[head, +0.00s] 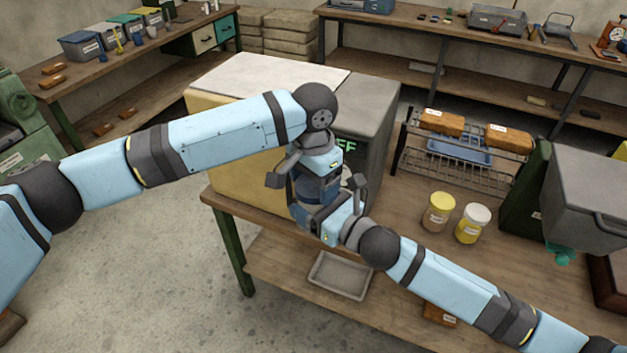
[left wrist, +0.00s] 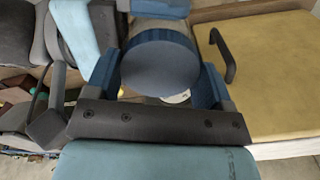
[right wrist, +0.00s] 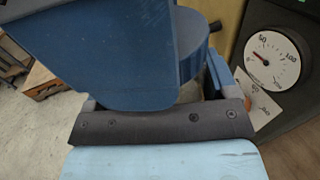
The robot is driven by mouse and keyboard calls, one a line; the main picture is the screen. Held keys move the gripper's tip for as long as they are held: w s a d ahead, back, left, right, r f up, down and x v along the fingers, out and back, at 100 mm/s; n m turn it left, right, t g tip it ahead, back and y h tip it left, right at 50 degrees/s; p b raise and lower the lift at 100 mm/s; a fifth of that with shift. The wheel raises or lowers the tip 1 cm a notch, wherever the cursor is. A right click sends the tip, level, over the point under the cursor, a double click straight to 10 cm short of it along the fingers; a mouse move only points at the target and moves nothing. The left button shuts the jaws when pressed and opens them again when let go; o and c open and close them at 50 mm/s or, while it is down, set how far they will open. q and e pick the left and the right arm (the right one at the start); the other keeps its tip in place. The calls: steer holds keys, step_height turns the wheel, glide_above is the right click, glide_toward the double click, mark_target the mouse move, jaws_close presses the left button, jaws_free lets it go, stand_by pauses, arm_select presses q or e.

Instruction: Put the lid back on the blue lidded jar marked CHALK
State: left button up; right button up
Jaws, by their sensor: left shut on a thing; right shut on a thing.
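My left gripper (head: 320,182) points down from above, and my right gripper (head: 322,205) reaches in from the lower right; they meet in front of the big cream and grey box. In the left wrist view a round, flat blue lid (left wrist: 160,62) sits between my left gripper's blue fingers, which are shut on it. The CHALK marking is hidden. I cannot tell whether lid and jar touch.
The cream and grey box (head: 375,100) stands close behind the grippers; its gauge (right wrist: 272,60) shows in the right wrist view. Yellow-lidded (head: 439,212) and white-lidded (head: 473,223) jars stand on the bench to the right.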

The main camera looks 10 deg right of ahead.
arm_select(q)
steer(key=o, duration=1)
step_height(320, 180, up, 12)
steer(key=shift+f, duration=0.1)
stand_by(0.4)
